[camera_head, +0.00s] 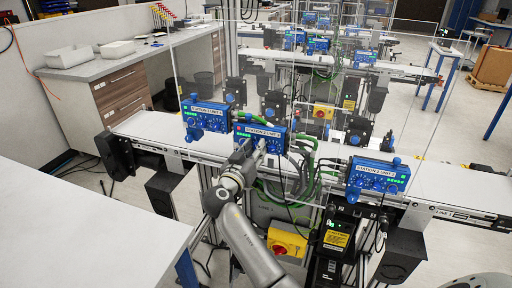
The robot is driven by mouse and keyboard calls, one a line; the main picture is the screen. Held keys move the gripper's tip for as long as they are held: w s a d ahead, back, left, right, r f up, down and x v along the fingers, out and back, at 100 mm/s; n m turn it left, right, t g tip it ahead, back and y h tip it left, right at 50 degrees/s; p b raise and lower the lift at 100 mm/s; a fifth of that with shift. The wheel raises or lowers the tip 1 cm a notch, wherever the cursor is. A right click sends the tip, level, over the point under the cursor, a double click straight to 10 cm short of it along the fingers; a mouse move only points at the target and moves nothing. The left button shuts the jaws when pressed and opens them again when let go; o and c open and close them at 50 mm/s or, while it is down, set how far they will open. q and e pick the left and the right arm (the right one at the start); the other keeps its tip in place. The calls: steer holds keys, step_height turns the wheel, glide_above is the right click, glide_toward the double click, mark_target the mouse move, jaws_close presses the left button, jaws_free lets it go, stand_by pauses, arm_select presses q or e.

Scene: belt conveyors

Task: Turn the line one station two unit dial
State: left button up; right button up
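Three blue station units sit along the near conveyor. The middle blue unit (272,135) has a white label that seems to read station 2; its fine print is too small to be sure. My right gripper (254,150) is at the front of this unit and covers the lower left of its face. The dial there is hidden or too small to make out, and I cannot tell whether the fingers touch it or are shut. My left gripper is not in view.
Another blue unit (206,116) stands to the left and one (378,174) to the right. The near conveyor belt (450,190) runs behind my gripper. A yellow switch box (287,243) and cables hang below. Clear panels stand behind the units.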

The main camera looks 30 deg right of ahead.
steer(key=shift+s+a, duration=0.1)
steer(key=shift+a, duration=0.05)
steer(key=shift+c, duration=0.5)
jaws_close()
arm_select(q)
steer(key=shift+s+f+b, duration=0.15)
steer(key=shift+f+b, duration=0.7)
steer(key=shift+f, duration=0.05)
arm_select(e)
steer(key=shift+n, duration=2.3)
steer(key=shift+o, duration=0.5)
jaws_free()
